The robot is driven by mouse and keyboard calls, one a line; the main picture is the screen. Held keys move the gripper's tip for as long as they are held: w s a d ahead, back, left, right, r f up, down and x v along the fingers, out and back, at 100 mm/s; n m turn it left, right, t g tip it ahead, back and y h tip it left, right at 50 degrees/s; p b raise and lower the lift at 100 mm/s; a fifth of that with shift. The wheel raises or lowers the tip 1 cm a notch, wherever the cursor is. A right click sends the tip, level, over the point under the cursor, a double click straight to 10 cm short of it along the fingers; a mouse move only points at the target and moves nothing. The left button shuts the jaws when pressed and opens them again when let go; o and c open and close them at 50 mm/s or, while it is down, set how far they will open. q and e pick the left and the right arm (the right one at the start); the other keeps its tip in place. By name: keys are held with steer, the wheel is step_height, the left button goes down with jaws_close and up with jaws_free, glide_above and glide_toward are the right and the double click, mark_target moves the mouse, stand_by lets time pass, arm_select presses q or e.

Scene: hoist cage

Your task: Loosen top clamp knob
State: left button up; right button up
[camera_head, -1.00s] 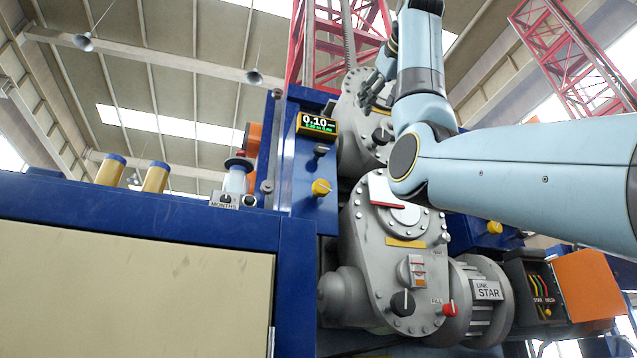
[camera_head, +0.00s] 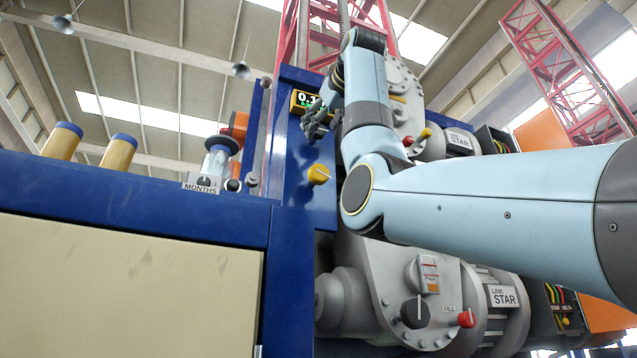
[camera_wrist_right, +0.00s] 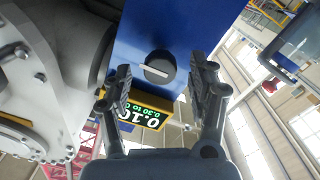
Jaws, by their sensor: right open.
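A dark round knob (camera_wrist_right: 157,68) with a pale pointer line sits on the blue panel below the display; I take it for the top clamp knob, though no label shows. In the right wrist view it appears between the fingers of my right gripper (camera_wrist_right: 164,80), which is open and empty. I cannot tell how far the fingertips are from the knob. In the head view my right gripper (camera_head: 316,127) hangs in front of the panel and hides this knob. My left gripper is not in view.
The lit display (camera_head: 303,101) is partly covered by my right gripper; it also shows in the right wrist view (camera_wrist_right: 147,115). Grey gear housings (camera_head: 375,275) stand to the right, behind my right arm. A blue-framed cabinet (camera_head: 120,200) fills the lower left.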

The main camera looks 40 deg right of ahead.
steer(key=p+x, duration=0.1)
steer(key=x, duration=0.2)
steer(key=c, duration=1.2)
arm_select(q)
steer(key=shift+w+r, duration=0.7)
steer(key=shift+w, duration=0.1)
